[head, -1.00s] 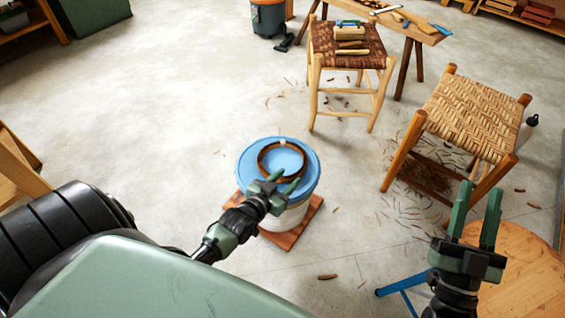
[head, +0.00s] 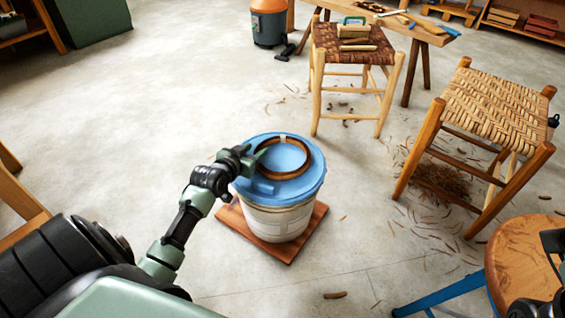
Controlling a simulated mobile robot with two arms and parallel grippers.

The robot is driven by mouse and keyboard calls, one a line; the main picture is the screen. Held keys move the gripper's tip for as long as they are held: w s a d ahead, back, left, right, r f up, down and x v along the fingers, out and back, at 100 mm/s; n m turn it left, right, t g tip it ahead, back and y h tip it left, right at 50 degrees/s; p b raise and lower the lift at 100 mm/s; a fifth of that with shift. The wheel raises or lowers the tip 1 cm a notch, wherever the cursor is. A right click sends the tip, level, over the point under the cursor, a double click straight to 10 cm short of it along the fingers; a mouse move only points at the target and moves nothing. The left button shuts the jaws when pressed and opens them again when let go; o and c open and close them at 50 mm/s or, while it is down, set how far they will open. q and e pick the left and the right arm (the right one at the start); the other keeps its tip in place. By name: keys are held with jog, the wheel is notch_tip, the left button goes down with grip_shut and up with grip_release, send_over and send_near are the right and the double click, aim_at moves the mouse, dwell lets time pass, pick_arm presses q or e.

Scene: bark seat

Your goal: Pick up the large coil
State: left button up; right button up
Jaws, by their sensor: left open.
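The large coil (head: 308,160) is a brown ring. It lies flat on the blue lid (head: 263,188) of a white bucket (head: 277,222). My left gripper (head: 256,159) is open at the coil's left side, with its fingertips close to or over the ring's left edge. I cannot tell whether they touch it. Part of that edge is hidden by the fingers. My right gripper (head: 551,246) shows only partly at the right edge, and its fingers cannot be made out.
The bucket stands on a reddish-brown board (head: 311,222). A wooden-topped stool with blue legs (head: 512,262) is at the lower right. Two woven-seat stools (head: 351,40) (head: 500,105) stand behind, with bark shavings around them. The floor left of the bucket is clear.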

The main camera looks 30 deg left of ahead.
pick_arm(q)
jog(key=shift+b+x, duration=0.35)
jog(key=shift+x, duration=0.75)
grip_shut()
jog(key=shift+s, duration=0.1)
